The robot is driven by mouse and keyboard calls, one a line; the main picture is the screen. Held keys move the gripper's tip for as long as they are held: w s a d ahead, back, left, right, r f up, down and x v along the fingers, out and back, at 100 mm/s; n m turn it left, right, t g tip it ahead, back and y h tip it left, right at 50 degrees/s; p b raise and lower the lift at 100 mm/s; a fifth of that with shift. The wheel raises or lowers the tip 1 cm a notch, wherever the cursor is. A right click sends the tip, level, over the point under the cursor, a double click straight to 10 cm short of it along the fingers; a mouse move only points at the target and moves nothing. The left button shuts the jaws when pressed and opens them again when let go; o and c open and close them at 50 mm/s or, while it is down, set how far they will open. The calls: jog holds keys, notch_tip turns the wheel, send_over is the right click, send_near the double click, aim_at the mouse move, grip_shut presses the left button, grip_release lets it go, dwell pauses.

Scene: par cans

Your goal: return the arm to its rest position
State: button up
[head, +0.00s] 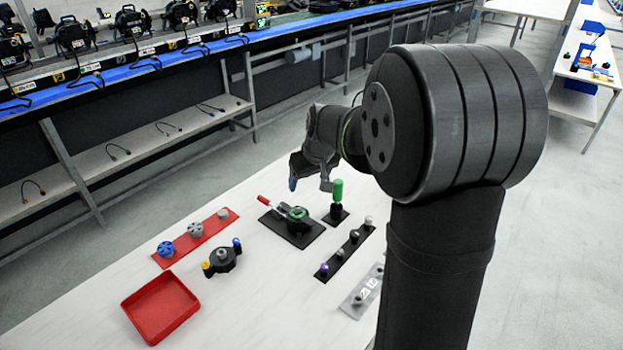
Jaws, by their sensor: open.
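My gripper (309,184) hangs in the air above the far part of the white table (265,190). Its two fingers are apart, with nothing visible between them. My dark arm rises at the right of the view and covers part of the table's right side. Below the gripper is a black fixture (292,219) with a red handle and a green ring. A green-handled tool (338,190) stands upright on a small black base, just right of and below the gripper. The gripper appears apart from both.
A red strip (180,254) bears blue and grey knobs. A dark part (222,261) with yellow and blue ends sits near the empty red tray (160,307). A black strip (338,262) holds small knobs; a grey plate (355,301) lies nearer. A long shelf rack stands behind.

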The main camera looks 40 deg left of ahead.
aim_at(298, 212)
jog(key=shift+f, duration=0.15)
jog(key=x, duration=1.7)
jog(key=shift+a, duration=0.25)
